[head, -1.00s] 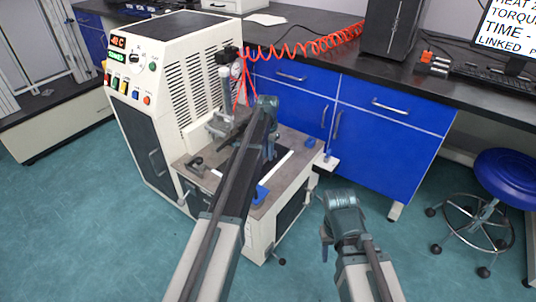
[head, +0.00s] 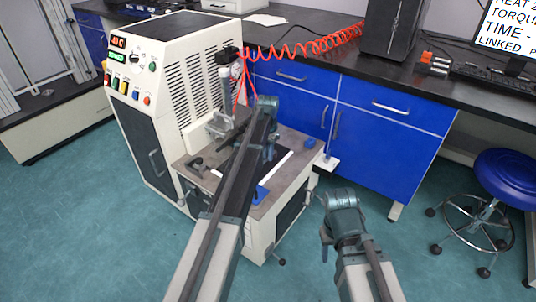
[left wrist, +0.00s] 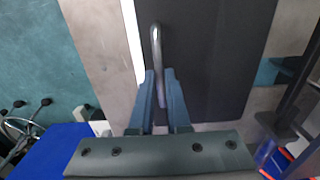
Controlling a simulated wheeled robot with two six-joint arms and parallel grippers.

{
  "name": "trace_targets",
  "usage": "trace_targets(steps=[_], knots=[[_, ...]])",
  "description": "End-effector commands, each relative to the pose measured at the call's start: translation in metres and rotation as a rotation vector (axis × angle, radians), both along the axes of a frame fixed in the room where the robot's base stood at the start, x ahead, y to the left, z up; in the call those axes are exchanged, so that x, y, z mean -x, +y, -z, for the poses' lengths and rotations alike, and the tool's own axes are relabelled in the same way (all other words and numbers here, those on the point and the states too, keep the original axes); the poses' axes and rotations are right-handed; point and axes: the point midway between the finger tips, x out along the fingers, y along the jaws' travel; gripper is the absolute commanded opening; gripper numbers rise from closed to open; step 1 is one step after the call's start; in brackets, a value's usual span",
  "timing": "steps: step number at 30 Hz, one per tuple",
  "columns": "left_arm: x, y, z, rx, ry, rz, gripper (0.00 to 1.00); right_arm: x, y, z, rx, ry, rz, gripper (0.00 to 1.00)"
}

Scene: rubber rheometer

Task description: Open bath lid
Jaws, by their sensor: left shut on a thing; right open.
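The bath lid is a dark flat panel (left wrist: 215,50) in the left wrist view, with a grey bar handle (left wrist: 156,45) standing up near its edge. My left gripper (left wrist: 160,78) has its two blue-grey fingers closed around the lower part of this handle. In the head view the left gripper (head: 268,152) reaches down over the machine's front deck, and my arm hides most of the lid (head: 282,157). The lid looks flat on the deck. My right gripper (head: 328,240) hangs empty over the floor to the right of the machine; its fingertips are mostly hidden.
The white rheometer cabinet (head: 160,70) rises behind the deck (head: 235,178). A coiled orange hose (head: 300,45) runs from its column to the bench. A white strip (left wrist: 133,40) lies beside the lid. Blue bench drawers (head: 390,110) stand behind; a blue stool (head: 505,175) is far right.

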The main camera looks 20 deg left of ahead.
Motion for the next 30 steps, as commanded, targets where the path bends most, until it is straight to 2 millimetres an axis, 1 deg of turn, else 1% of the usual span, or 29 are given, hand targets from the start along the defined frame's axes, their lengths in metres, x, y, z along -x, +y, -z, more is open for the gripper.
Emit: trace_targets(steps=[11, 14, 16, 20, 24, 30], knots=[[0.000, 0.000, 0.000, 0.000, 0.000, 0.000, 0.00, 0.000, 0.000, 0.000, 0.000, 0.000, 0.000, 0.50], [0.002, -0.004, 0.000, 0.000, 0.000, 0.001, 0.00, 0.000, 0.000, 0.000, 0.000, 0.000, 0.000, 0.50], [0.005, -0.011, 0.000, 0.000, 0.000, 0.002, 0.00, 0.000, 0.000, 0.000, 0.000, 0.000, 0.000, 0.50], [0.015, -0.036, 0.000, 0.001, 0.000, 0.004, 0.00, 0.000, 0.000, 0.000, 0.000, 0.000, 0.000, 0.50], [0.027, -0.070, 0.000, 0.001, 0.000, 0.006, 0.00, 0.000, 0.000, 0.000, 0.000, 0.000, 0.000, 0.50], [0.043, -0.114, 0.000, 0.001, 0.000, 0.004, 0.00, 0.000, 0.000, 0.000, 0.000, 0.000, 0.000, 0.50]])
